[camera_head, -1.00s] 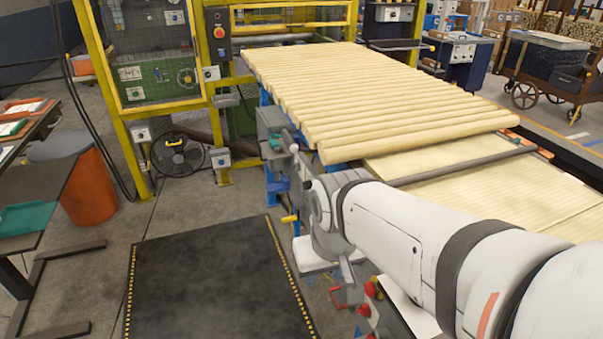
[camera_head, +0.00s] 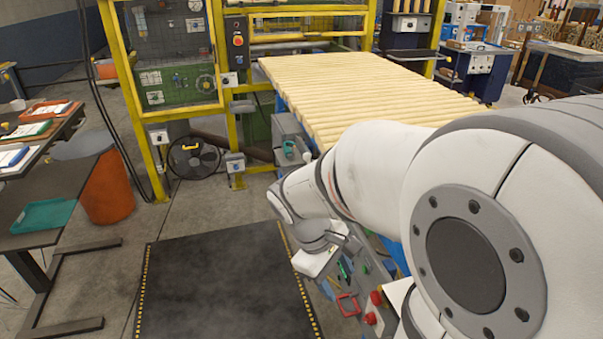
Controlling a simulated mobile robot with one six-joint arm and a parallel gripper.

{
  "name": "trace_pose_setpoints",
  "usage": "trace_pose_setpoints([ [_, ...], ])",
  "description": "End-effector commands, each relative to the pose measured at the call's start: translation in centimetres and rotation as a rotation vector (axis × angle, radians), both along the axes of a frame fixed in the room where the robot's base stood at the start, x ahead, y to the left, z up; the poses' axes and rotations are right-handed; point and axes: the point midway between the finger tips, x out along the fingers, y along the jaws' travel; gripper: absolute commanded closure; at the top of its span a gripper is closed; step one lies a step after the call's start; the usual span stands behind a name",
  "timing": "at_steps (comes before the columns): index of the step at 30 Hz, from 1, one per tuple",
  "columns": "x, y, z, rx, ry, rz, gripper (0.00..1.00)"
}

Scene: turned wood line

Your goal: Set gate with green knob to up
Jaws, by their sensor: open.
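A grey box (camera_head: 287,130) on the near left side of the roller table carries a small green knob (camera_head: 289,147). A second green handle (camera_head: 345,269) shows lower on the table's side, partly behind my arm. I cannot tell for sure which of the two belongs to the gate, or how its lever stands. My gripper (camera_head: 336,242) is small and partly hidden at the end of my bent arm, beside the table's side. It is open, with nothing seen in it.
A red handle (camera_head: 347,304) and red buttons (camera_head: 373,310) sit low on the table's side. Pale turned wood pieces (camera_head: 340,85) cover the table top. A black floor mat (camera_head: 225,290) lies clear at left.

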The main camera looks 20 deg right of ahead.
Motion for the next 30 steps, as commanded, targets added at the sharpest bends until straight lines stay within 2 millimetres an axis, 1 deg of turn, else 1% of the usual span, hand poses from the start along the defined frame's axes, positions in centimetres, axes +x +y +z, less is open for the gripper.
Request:
trace_pose_setpoints([
  [1,0.6,-1.0,-0.3,-0.053,0.100,0.081,0.48],
  [6,2.9,-4.5,-1.1,-0.220,0.423,0.364,0.48],
  [8,4.0,-5.6,-1.4,-0.275,0.540,0.459,0.48],
  [13,7.8,-8.0,-2.6,-0.421,0.876,0.720,0.48],
  [18,11.7,-9.1,-4.3,-0.547,1.178,0.936,0.48],
  [21,13.4,-9.3,-5.4,-0.604,1.308,1.023,0.48],
  [24,14.6,-9.3,-6.2,-0.643,1.394,1.080,0.48],
  [27,15.2,-9.3,-6.6,-0.662,1.439,1.108,0.48],
  [30,15.3,-10.0,-6.7,-0.668,1.455,1.117,0.48],
])
